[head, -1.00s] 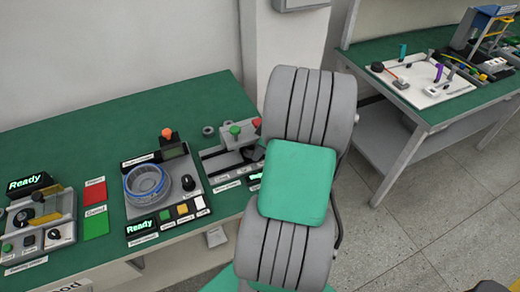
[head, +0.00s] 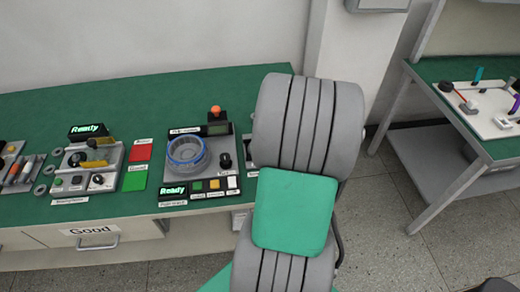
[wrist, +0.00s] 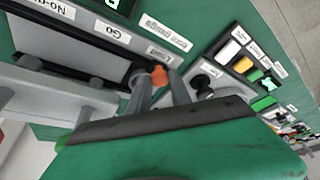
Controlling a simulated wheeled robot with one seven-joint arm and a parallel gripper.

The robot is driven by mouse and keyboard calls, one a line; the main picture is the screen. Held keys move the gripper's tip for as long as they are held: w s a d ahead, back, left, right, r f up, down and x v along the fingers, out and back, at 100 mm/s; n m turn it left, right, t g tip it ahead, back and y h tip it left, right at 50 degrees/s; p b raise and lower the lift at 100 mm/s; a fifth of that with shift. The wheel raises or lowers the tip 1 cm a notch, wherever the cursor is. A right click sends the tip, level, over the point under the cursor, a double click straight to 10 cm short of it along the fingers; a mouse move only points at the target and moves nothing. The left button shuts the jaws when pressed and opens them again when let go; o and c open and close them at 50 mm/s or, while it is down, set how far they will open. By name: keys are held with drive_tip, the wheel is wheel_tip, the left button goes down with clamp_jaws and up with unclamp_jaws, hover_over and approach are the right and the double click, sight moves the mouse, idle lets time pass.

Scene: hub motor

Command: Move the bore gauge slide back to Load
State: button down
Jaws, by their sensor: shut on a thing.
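The bore gauge slide shows in the wrist view as an orange knob (wrist: 159,75), upside down in the picture. It sits beside the Load label (wrist: 159,57), at the right end of the row of position labels. The Go label (wrist: 111,32) and the No-Go label (wrist: 52,9) are farther left. My gripper (wrist: 161,82) has its two grey fingers closed around the knob. The lower part of the slide is hidden by the fingers. In the head view my arm hides the gripper and nearly all of the bore gauge.
A station with a blue-rimmed ring (head: 186,150) and a Ready display stands left of my arm on the green bench. Red (head: 141,153) and green (head: 135,181) pads lie farther left. A second bench (head: 470,130) stands at the right across open floor.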

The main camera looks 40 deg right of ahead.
drive_tip(key=shift+w+a+r, duration=0.1)
drive_tip(key=shift+w, duration=0.05)
drive_tip(key=c, duration=1.5)
unclamp_jaws()
drive_tip(key=shift+w+a, duration=0.1)
drive_tip(key=shift+a, duration=0.05)
drive_tip(key=v, duration=0.8)
